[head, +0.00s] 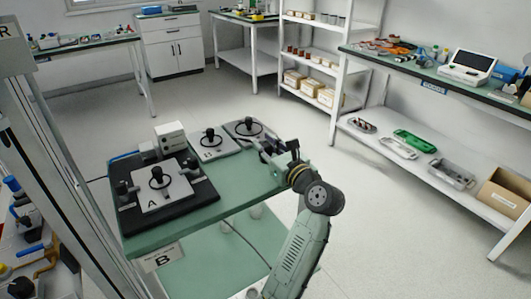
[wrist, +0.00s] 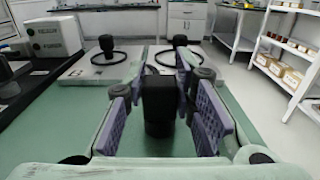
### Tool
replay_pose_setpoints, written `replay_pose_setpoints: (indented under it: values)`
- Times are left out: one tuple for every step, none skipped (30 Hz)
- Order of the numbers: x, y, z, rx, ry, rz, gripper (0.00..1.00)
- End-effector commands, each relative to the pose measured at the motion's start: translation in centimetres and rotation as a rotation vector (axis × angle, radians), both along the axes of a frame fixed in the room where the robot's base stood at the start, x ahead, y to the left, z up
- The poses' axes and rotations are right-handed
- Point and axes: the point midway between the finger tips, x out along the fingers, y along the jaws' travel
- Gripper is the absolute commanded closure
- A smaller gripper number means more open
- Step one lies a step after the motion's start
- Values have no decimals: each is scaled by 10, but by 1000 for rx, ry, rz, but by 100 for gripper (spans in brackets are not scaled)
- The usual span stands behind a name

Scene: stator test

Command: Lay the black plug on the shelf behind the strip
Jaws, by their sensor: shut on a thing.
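My gripper (wrist: 163,112) is shut on the black plug (wrist: 158,98), a dark block upright between the purple finger pads in the wrist view. In the head view my gripper (head: 277,150) is at the right end of a green-topped table (head: 240,183), near plate C. The plug cannot be told apart from the gripper there. The table has a lower shelf (head: 240,243), partly hidden by my arm. I cannot tell which thing is the strip.
Fixture A (head: 165,192) on a black base, a white box (head: 170,137), plate B (head: 212,146) and another plate (head: 243,131) with a black knob fill the table's left and back. A bench with a lower shelf (head: 365,140) stands at right. A white rack (head: 310,52) stands behind.

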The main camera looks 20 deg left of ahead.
Motion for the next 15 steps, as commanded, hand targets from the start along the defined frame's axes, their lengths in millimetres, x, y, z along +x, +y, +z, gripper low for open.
replay_pose_setpoints:
  values:
    - [0,0,0,0,0,0,86]
    - [0,0,0,0,0,0,88]
    - [0,0,0,0,0,0,90]
    - [0,0,0,0,0,0,92]
    - [0,0,0,0,0,0,94]
    - [0,0,0,0,0,0,97]
    - [0,0,0,0,0,0,99]
    - [0,0,0,0,0,0,100]
    - [0,0,0,0,0,0,100]
    - [0,0,0,0,0,0,100]
    - [0,0,0,0,0,0,100]
    - [0,0,0,0,0,0,100]
    - [0,0,0,0,0,0,100]
    - [0,0,0,0,0,0,100]
    - [0,0,0,0,0,0,100]
